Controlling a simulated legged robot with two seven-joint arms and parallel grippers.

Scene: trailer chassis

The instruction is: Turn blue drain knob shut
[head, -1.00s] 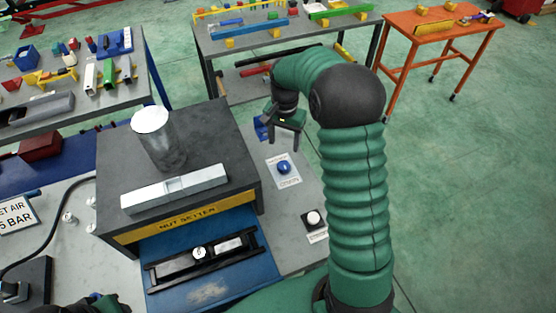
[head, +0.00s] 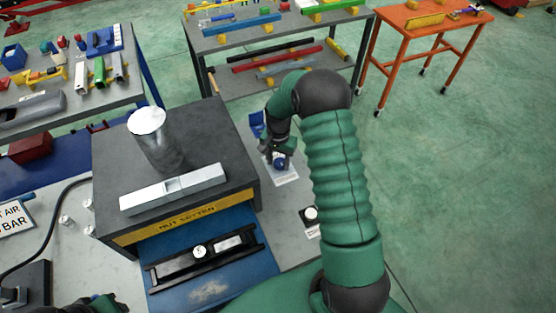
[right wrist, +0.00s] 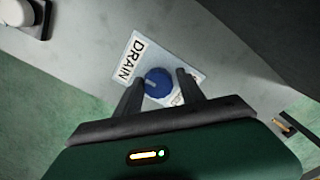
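The blue drain knob (head: 280,163) sits on a white label plate (head: 286,178) on the grey bench top, right of the nut setter block. In the right wrist view the knob (right wrist: 158,82) shows beside the word DRAIN, with a pale pointer line on its top. My right gripper (head: 279,158) is over the knob. In the right wrist view its two fingers (right wrist: 160,90) are apart, one on each side of the knob, with gaps visible; I cannot tell how far above the plate they are. My left gripper (head: 100,304) shows only partly at the bottom left edge, its fingers unclear.
The dark nut setter block (head: 215,125) with a metal cylinder (head: 155,140) stands close left of the knob. A white round button (head: 311,214) is nearer on the bench, and a blue item (head: 257,122) lies behind the knob. Open floor lies to the right.

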